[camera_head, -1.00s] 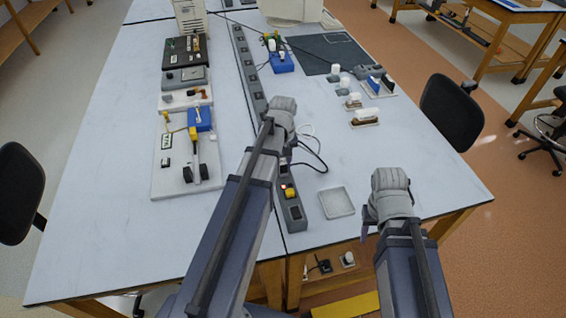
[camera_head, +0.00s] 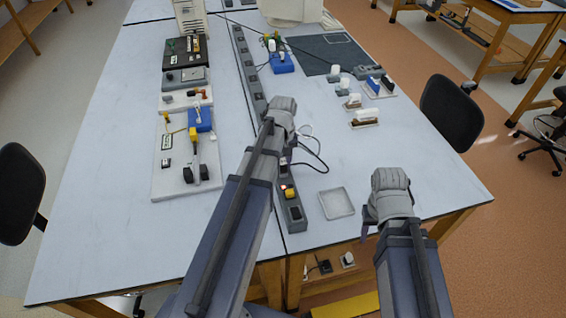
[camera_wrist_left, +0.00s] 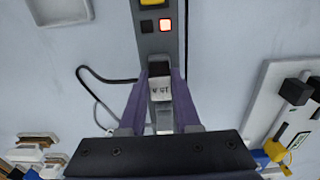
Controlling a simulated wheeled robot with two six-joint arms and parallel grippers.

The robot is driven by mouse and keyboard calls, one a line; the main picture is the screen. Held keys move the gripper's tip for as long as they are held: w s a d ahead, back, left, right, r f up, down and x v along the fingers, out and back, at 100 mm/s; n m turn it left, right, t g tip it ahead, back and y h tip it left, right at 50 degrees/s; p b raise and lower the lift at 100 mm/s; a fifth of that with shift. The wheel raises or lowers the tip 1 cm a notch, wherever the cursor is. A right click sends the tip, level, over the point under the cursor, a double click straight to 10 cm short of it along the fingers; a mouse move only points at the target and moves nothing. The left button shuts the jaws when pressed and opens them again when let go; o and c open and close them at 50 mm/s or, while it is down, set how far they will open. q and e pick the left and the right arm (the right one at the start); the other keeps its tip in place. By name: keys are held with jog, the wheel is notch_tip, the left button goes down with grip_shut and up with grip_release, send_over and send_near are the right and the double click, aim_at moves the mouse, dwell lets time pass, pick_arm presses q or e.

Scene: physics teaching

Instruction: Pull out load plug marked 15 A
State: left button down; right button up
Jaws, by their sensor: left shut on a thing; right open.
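The load plug marked 15 A (camera_wrist_left: 160,91) is a small pale block with dark lettering, upside down in the left wrist view. My left gripper (camera_wrist_left: 161,104) is shut on it, one purple finger on each side. The plug is at the grey power strip (camera_wrist_left: 158,45), beside a dark part; I cannot tell whether it is still seated. In the head view my left wrist hides the plug, and the strip (camera_head: 296,222) runs out below it. My right gripper (camera_head: 368,226) is open and empty near the table's front right edge.
A red lit switch (camera_wrist_left: 165,25) and a yellow part (camera_head: 290,193) are on the strip. A black cable (camera_head: 318,157) loops to its right. A square tray (camera_head: 337,203) lies between the grippers. A white board with a blue block (camera_head: 200,118) stands left.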

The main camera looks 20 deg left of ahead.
aim_at(284, 163)
pick_arm(q)
jog(key=shift+r+p, duration=0.45)
jog(key=shift+r, duration=0.05)
dwell(0.3)
jog(key=shift+r+p, duration=2.15)
jog(key=shift+r, duration=0.05)
jog(key=shift+d+f, duration=0.1)
